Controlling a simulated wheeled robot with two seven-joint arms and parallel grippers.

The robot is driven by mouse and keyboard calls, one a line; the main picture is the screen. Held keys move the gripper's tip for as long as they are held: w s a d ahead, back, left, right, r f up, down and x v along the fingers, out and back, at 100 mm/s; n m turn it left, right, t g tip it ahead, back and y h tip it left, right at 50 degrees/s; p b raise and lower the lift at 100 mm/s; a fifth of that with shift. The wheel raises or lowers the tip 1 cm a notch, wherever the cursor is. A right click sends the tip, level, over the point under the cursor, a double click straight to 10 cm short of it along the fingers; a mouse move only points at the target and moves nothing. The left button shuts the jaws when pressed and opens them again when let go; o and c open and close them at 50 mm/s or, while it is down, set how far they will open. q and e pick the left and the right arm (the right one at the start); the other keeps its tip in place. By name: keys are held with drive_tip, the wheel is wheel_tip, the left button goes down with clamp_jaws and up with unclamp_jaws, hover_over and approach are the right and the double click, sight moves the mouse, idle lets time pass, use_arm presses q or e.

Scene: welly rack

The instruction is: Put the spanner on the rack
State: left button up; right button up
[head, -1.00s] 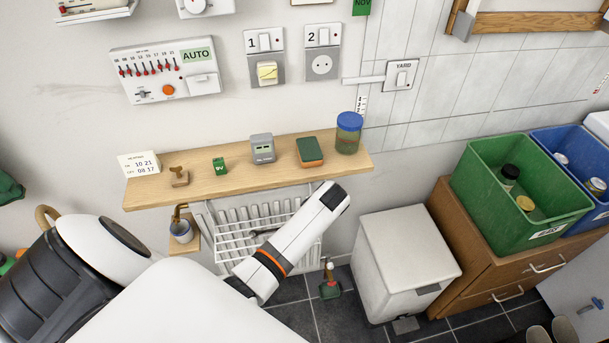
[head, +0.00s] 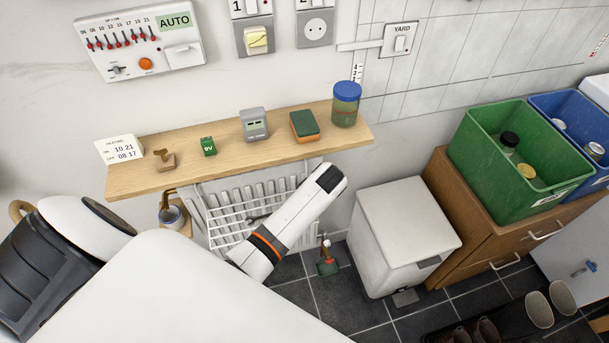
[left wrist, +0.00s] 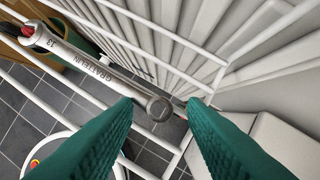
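The spanner (left wrist: 95,68) is a long silver one with a ring end, stamped with lettering. In the left wrist view it slants across a white wire rack (left wrist: 150,30); I cannot tell whether it touches the wires. Its near ring end lies between the tips of my left gripper (left wrist: 160,104), whose green fingers are open with a gap on each side. In the head view the wire rack (head: 228,222) hangs at the radiator under the shelf, and the spanner is a small dark shape, partly hidden by my left arm. The left fingers are hidden there. My right gripper is not in view.
A wooden shelf (head: 235,145) with several small items juts out above the rack. A white bin (head: 405,235) stands to the right, beside a brown cabinet (head: 440,195) with green and blue crates. A small green and red object (head: 326,262) is near the dark floor tiles.

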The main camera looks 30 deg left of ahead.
use_arm(q)
drive_tip(key=shift+r, duration=0.1)
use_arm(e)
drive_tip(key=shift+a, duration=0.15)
use_arm(q)
drive_tip(key=shift+r, duration=0.15)
drive_tip(key=v, duration=1.2)
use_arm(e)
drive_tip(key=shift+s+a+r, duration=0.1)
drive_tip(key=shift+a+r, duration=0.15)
